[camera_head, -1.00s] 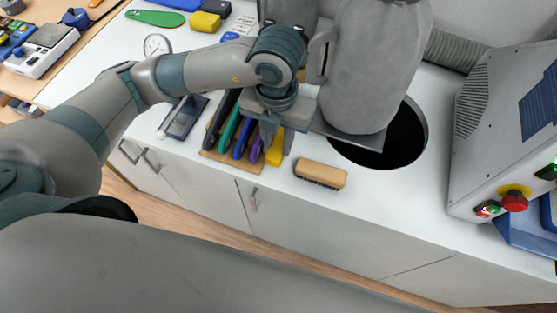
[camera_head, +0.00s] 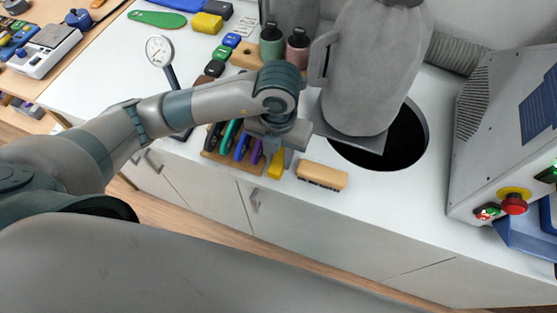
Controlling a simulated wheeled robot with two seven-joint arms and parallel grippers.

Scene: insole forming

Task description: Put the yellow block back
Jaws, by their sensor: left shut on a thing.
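My left gripper (camera_head: 278,146) is over the right end of a wooden rack (camera_head: 217,158) near the front edge of the white counter. It is shut on a yellow block (camera_head: 276,164), whose lower part shows below the fingers. The block is at the rack's right end; I cannot tell whether it touches the rack. Black, green, blue and purple pieces (camera_head: 242,147) stand in the rack to its left. Another yellow block (camera_head: 206,23) lies at the back left of the counter. My right gripper is not in view.
A wooden brush (camera_head: 322,175) lies just right of the rack. A grey jug-like container (camera_head: 372,80) stands beside a round dark hole (camera_head: 405,140). A dial gauge (camera_head: 160,50) is at the left. A grey machine (camera_head: 500,130) stands at the right.

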